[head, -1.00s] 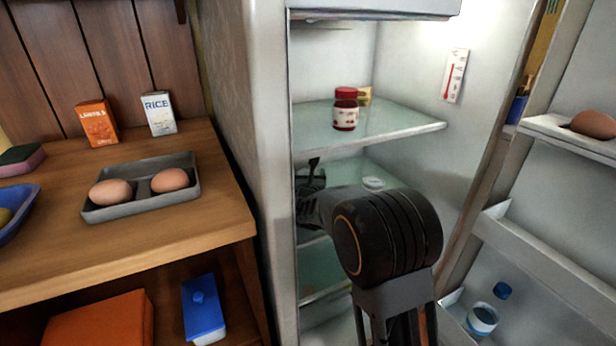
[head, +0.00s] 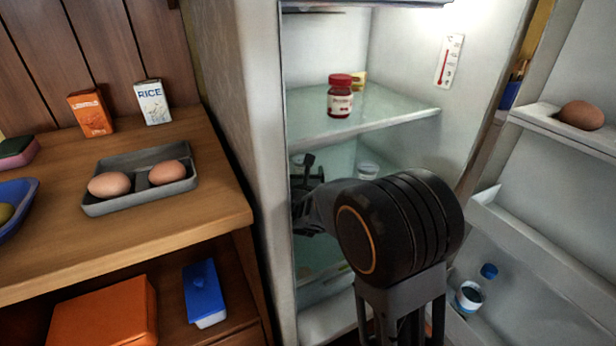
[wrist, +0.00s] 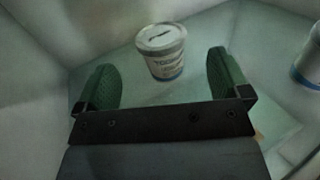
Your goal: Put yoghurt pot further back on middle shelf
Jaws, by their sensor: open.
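The yoghurt pot (wrist: 162,52) is white with a blue-lettered label and stands upright on the glass shelf in the wrist view. My gripper (wrist: 160,76) is open, with one green finger on each side of the view. The pot is centred between the fingers, around or just beyond their tips, and I see no contact. In the head view my gripper (head: 308,180) is inside the fridge at the middle shelf (head: 338,165), partly hidden by my arm. A white pot (head: 367,170) shows there to its right; I cannot tell whether it is the yoghurt pot.
A second white and blue container (wrist: 309,62) stands at the right edge of the wrist view. A red-lidded jar (head: 340,96) and a small yellow item (head: 359,80) are on the shelf above. The fridge wall is close on the left. The open door (head: 545,205) is on the right.

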